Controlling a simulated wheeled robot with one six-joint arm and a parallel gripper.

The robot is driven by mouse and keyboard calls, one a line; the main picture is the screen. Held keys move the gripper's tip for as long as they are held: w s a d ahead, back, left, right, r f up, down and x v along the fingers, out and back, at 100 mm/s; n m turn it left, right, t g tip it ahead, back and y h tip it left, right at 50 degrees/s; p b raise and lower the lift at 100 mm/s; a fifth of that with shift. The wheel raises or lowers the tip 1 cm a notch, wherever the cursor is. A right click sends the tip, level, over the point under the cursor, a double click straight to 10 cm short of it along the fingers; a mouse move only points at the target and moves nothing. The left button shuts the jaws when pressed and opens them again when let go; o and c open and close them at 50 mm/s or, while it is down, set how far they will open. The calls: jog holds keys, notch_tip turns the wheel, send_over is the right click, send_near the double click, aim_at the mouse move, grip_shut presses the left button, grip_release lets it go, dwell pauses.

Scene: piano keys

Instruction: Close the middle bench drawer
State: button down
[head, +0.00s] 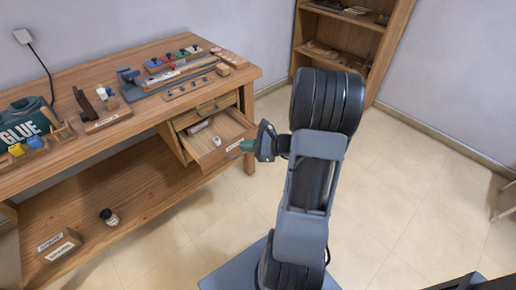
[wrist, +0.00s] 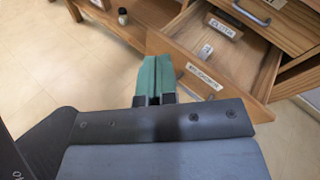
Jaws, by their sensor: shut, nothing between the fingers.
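The middle bench drawer (head: 225,152) is pulled out below an upper drawer (head: 206,111), and its labelled wooden front also shows in the wrist view (wrist: 234,94). A small white item (head: 217,141) lies inside it, as does a labelled block (head: 199,127). My gripper (head: 243,146) is shut and empty, just outside the drawer front. In the wrist view its green fingertips (wrist: 156,62) are together by the front's left end. I cannot tell whether they touch the wood.
The wooden workbench (head: 75,84) carries a glue container (head: 24,122) and several tools. Its lower shelf (head: 140,205) holds a small dark bottle (head: 109,217) and a labelled block (head: 60,244). A bookshelf (head: 386,50) stands behind.

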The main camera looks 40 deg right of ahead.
aim_at(255, 130)
jog(key=s+d+f+m+t+h+b, duration=0.1)
jog(key=d+f+m+t+h+b, duration=0.3)
jog(key=d+f+m+t+h, duration=0.65)
jog(key=w+d+g+b, duration=0.1)
jog(key=w, duration=0.3)
jog(key=w+d+g+y, duration=0.1)
jog(key=w, duration=0.3)
jog(key=w+d+g+y+b, duration=0.1)
jog(key=w+g, duration=0.1)
jog(key=w, duration=0.1)
jog(key=shift+w+f+b, duration=0.3)
jog(key=shift+w+b, duration=0.05)
jog(key=shift+w, duration=0.05)
jog(key=shift+w+r, duration=0.1)
jog(key=shift+w, duration=0.7)
jog(key=shift+w+m, duration=0.1)
jog(key=shift+m, duration=0.15)
